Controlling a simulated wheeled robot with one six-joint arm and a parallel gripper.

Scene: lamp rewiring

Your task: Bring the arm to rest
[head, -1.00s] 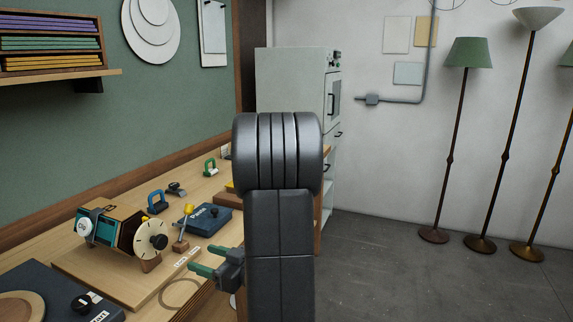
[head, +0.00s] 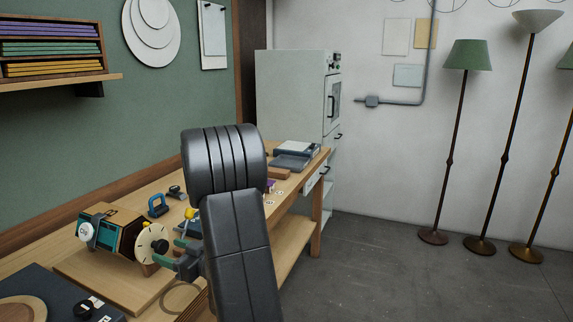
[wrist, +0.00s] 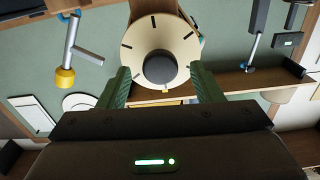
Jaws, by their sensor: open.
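My gripper (head: 170,252) is open and empty, low at the left in the head view. Its green fingertips are close to the pale round dial (head: 152,243) on the front of the teal and wood device (head: 118,231). In the wrist view, my gripper (wrist: 163,84) has one finger on each side of the dial's dark centre knob (wrist: 160,69), with clear gaps. The pale dial face (wrist: 155,35) lies beyond the fingers. I cannot tell whether either finger touches the dial. My arm hides part of the bench behind it.
The wooden bench (head: 75,266) holds a blue clamp-like tool (head: 157,206), a dark blue board (head: 35,290) and a grey tool (head: 295,157) at its far end. A white cabinet (head: 285,92) stands behind. Floor lamps (head: 460,150) stand right; the grey floor (head: 370,270) before them is clear.

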